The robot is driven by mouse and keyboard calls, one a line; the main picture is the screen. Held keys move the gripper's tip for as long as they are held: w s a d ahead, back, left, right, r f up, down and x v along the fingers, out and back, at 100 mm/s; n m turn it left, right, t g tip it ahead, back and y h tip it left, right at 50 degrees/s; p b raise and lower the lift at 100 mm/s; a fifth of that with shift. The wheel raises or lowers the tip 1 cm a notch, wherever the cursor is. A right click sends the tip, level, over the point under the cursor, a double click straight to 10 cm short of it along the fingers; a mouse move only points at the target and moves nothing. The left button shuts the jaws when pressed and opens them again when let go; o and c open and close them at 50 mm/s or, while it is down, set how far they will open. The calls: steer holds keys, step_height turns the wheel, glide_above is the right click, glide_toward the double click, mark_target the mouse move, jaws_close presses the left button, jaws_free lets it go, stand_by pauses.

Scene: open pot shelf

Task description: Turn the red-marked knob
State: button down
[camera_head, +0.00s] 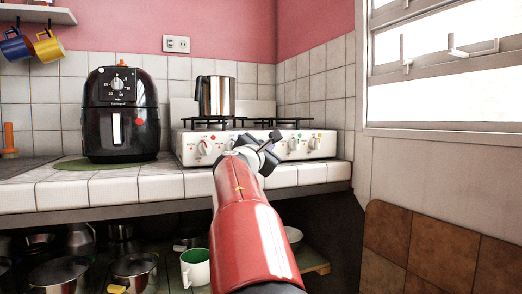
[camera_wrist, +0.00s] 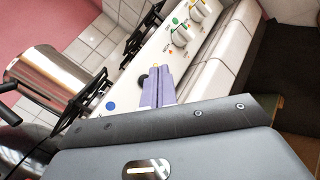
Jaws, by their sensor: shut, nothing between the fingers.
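The stove (camera_head: 184,150) has a white front panel with several knobs, each with a coloured mark. The red-marked knob (camera_head: 204,148) is at the left end of the panel, with a red dot (camera_head: 212,136) above it. My gripper (camera_head: 271,138) is in front of the panel, to the right of that knob and apart from it. In the wrist view, my gripper's purple fingers (camera_wrist: 157,80) are shut together with nothing between them, close to the panel. A blue mark (camera_wrist: 111,105) and a green-marked knob (camera_wrist: 180,37) show there. The red-marked knob does not show in the wrist view.
A metal pot (camera_head: 215,95) stands on the stove; it also shows in the wrist view (camera_wrist: 45,80). A black air fryer (camera_head: 120,138) stands on a green mat to the left. Pots and a green-and-white mug (camera_head: 196,267) fill the shelf below the tiled counter (camera_head: 110,188).

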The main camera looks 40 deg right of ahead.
steer(key=shift+s+a, duration=0.15)
steer(key=shift+s, duration=0.55)
